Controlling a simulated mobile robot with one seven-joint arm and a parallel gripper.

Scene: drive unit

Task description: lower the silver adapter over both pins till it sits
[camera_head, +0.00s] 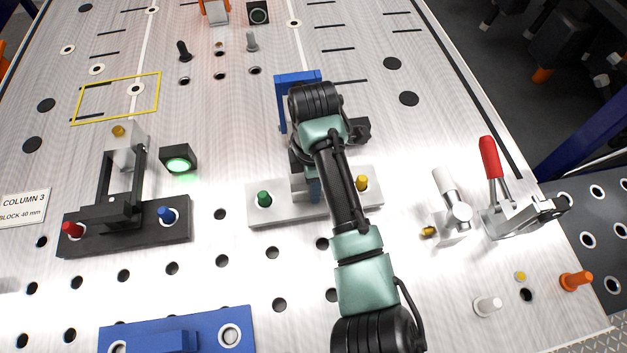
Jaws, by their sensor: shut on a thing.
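A flat silver plate (286,213) lies across the middle of the deck. A green pin (264,198) stands at its left end and a yellow pin (361,183) at its right end. A silver block (298,185), which looks like the adapter, shows between these pins, beside my arm. My gripper (309,176) points down there and is shut on it. My wrist and forearm cover the fingertips and most of the block. I cannot tell how its holes line up with the pins or whether it touches the plate.
At the left a dark plate (75,237) carries a red pin (72,229), a blue pin (165,214) and a black bracket. A green-lit box (178,163) stands beside it. A blue upright (283,98) is behind my wrist. A red-handled clamp (491,158) stands at the right.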

